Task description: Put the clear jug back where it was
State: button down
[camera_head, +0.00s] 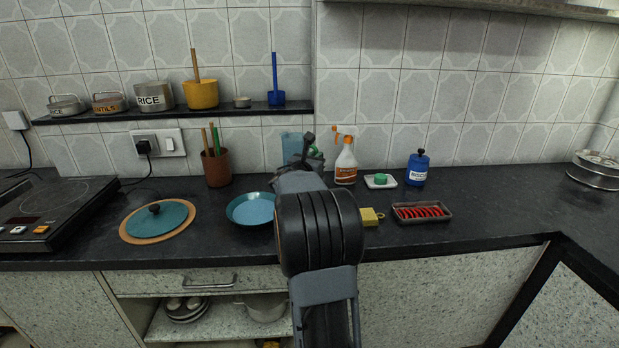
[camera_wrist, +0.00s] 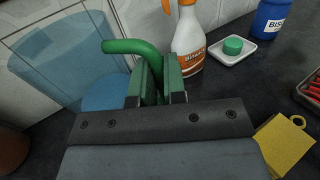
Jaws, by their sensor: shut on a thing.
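The clear jug (camera_wrist: 62,62) is see-through and bluish, with a green handle (camera_wrist: 130,47). It fills the left of the wrist view. My gripper (camera_wrist: 158,88) is shut on the green handle, with a finger on each side of it. In the head view the jug (camera_head: 291,145) shows against the tiled wall at the back of the counter, partly behind my arm. My arm hides its lower part and most of my gripper there. I cannot tell whether the jug's base touches the counter.
An orange-topped spray bottle (camera_head: 345,163) stands close to the right of the jug. Also nearby are a soap dish (camera_head: 371,184), a yellow block (camera_head: 372,217), a blue plate (camera_head: 237,212) and a brown utensil pot (camera_head: 217,170). A shelf (camera_head: 130,112) runs above at left.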

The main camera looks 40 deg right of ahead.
jog(key=shift+w+d+f+b, duration=0.2)
jog(key=shift+w+f, duration=0.35)
jog(key=shift+f, duration=0.6)
jog(key=shift+w+d+f+b, duration=0.2)
jog(key=shift+w+f, duration=0.35)
jog(key=shift+f, duration=0.65)
jog(key=shift+w+d+f+b, duration=0.1)
jog(key=shift+w+f+b, duration=0.15)
jog(key=shift+w+f, duration=0.6)
jog(key=shift+s+f, duration=0.3)
jog(key=shift+f, duration=0.05)
jog(key=shift+f, duration=0.15)
jog(key=c, duration=1.2)
grip_release()
jog(key=shift+r, duration=0.2)
jog(key=v, duration=1.2)
